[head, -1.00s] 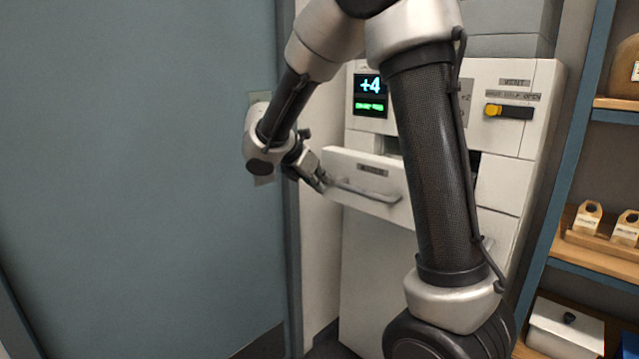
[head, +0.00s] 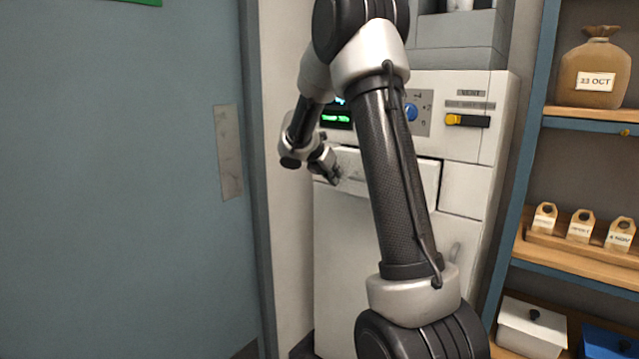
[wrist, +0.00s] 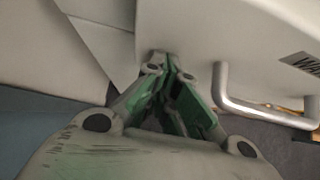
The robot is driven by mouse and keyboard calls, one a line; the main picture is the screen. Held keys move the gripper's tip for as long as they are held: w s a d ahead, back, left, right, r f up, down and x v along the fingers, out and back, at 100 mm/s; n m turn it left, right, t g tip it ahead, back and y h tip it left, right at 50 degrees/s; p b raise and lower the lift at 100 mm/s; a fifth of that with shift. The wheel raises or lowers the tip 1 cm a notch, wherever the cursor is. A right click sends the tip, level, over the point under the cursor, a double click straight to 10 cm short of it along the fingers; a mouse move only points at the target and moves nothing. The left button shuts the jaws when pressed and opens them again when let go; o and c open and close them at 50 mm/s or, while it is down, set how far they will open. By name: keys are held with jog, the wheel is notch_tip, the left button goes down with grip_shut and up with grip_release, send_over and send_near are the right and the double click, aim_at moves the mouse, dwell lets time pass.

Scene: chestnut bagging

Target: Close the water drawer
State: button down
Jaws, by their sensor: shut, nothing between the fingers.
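The water drawer (head: 431,187) is a white front in the pale machine, partly hidden behind my arm in the head view. It looks pushed most of the way in; I cannot tell whether it is fully flush. In the wrist view, the drawer front (wrist: 235,35) fills the upper right, with its grey bar handle (wrist: 222,90) and part of a label. My gripper (head: 334,176) is shut and empty at the left end of the drawer front. In the wrist view, its fingertips (wrist: 166,62) are at the front's edge, beside the handle and not around it; contact is unclear.
The machine's panel has a green-lit display (head: 336,118), a blue knob (head: 411,112) and a yellow-ended switch (head: 466,120). A blue-grey door (head: 130,190) stands left. Shelves at right hold a sack (head: 595,75), small tagged bags (head: 580,226) and a lidded white box (head: 532,328).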

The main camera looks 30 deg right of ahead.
aim_at(344, 171)
jog(key=d, duration=0.1)
jog(key=w+d, duration=0.1)
jog(key=d, duration=0.1)
jog(key=w+d, duration=0.1)
jog(key=d, duration=0.1)
jog(key=shift+d, duration=0.15)
jog(key=shift+d+r, duration=0.1)
jog(key=shift+d, duration=0.05)
jog(key=shift+r, duration=0.1)
